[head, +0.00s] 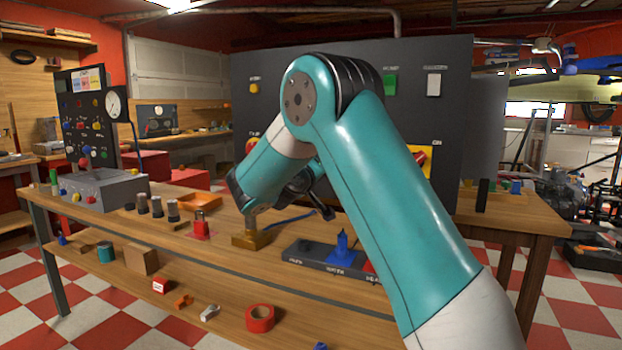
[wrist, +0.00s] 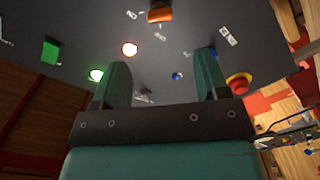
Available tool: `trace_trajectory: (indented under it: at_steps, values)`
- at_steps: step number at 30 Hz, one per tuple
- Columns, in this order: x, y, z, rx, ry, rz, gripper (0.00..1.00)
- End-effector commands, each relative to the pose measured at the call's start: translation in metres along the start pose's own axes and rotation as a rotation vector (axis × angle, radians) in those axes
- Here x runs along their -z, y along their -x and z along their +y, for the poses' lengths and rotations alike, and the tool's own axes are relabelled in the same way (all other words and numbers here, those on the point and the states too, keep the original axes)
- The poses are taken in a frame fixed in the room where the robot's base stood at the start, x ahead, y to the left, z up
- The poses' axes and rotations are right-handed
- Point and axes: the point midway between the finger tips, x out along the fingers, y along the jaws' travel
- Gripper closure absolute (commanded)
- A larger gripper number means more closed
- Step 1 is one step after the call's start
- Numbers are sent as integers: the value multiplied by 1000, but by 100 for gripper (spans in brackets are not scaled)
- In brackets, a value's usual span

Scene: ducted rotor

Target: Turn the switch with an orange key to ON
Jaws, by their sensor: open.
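An orange block-like handle (wrist: 160,13), which appears to be the orange key, is on a dark grey panel (wrist: 195,20). It shows at the top edge of the wrist view, partly cut off. Small white labels stand near it, tilted and hard to read. My gripper (wrist: 160,75) is open, its two teal fingers apart and empty, pointing towards the panel below the orange handle and not touching it. In the head view my own arm hides the fingertips and much of the large dark panel (head: 450,70); I cannot make out the orange key there.
The wrist view shows a green switch (wrist: 50,50), an orange-lit lamp (wrist: 129,49), a green-lit lamp (wrist: 95,75) and a red button (wrist: 240,80) around my fingers. In the head view, a wooden bench (head: 220,255) bears a brass block (head: 251,238) and a blue connector (head: 342,248).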

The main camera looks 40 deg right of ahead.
Motion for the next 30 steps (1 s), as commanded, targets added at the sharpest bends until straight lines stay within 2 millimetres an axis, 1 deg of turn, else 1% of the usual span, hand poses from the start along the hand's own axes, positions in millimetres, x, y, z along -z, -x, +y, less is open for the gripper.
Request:
trace_trajectory:
  at_steps: [1, 3, 6, 9, 27, 30]
  values:
    - [0, 11, -1, 2, 0, 4, 32]
    - [0, 23, -1, 2, 1, 3, 32]
    - [0, 34, 0, 1, -1, 2, 32]
    - [0, 40, 0, 0, 0, 0, 32]
    - [0, 41, 0, 0, -1, -1, 32]
    - [-2, 45, -4, 42, -16, -15, 32]
